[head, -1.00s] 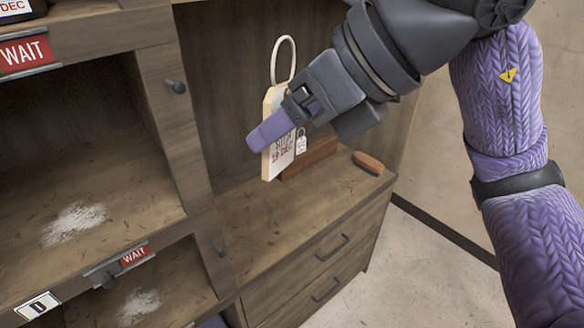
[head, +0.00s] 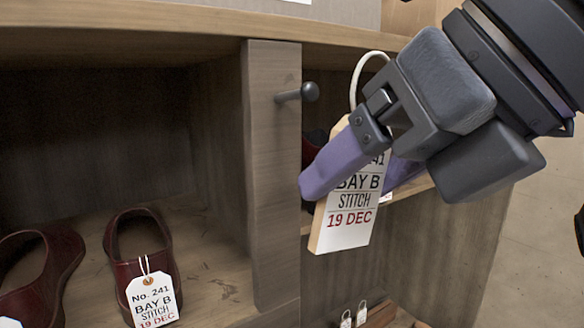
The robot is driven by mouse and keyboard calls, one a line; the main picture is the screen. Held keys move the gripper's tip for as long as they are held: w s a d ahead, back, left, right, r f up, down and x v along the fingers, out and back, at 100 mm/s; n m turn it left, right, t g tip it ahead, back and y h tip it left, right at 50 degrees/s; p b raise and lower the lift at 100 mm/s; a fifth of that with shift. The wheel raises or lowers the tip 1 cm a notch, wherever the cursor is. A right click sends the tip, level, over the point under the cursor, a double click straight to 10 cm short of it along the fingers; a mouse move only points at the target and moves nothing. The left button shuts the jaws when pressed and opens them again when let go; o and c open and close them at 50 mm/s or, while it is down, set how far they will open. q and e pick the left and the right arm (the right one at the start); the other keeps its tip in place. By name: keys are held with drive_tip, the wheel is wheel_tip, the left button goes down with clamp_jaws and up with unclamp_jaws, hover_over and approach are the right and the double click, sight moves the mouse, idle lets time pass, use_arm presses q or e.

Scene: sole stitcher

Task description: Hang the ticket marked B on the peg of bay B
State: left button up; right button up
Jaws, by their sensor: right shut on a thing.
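My right gripper (head: 352,178) comes in from the upper right and is shut on a thick cream ticket (head: 342,228) printed BAY B, STITCH, 19 DEC. The ticket hangs nearly upright, and the finger covers part of its upper print. Its white loop (head: 354,82) stands up above the gripper. A dark round-headed peg (head: 299,93) sticks out of the wooden post, to the left of the loop and apart from it. Dark red shoes (head: 145,236) stand in the bay left of the post; one carries a tag (head: 153,298) reading No. 241, BAY B. My left gripper is out of view.
The wooden post (head: 272,190) divides the shoe bay from the shelf space behind my gripper. A shelf board (head: 120,40) runs above the bay. Small white tags (head: 346,319) show low down. Open floor lies at the right.

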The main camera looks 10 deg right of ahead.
sight(262, 183)
drive_tip(key=shift+w+a+f+p, duration=0.1)
drive_tip(key=shift+w+a+p, duration=0.35)
drive_tip(key=shift+w, duration=0.85)
drive_tip(key=shift+w+a+f+p, duration=0.1)
drive_tip(key=shift+w+a+p, duration=0.35)
drive_tip(key=shift+w, duration=0.85)
drive_tip(key=shift+w+a+f+p, duration=0.1)
drive_tip(key=shift+w+a+p, duration=0.15)
drive_tip(key=shift+w+a, duration=0.7)
drive_tip(key=shift+w+d+f+b, duration=0.1)
drive_tip(key=shift+w+f+b, duration=0.15)
drive_tip(key=shift+w, duration=0.25)
drive_tip(key=shift+w+d+f+b, duration=0.1)
drive_tip(key=shift+w+f+b, duration=0.15)
drive_tip(key=shift+w, duration=0.25)
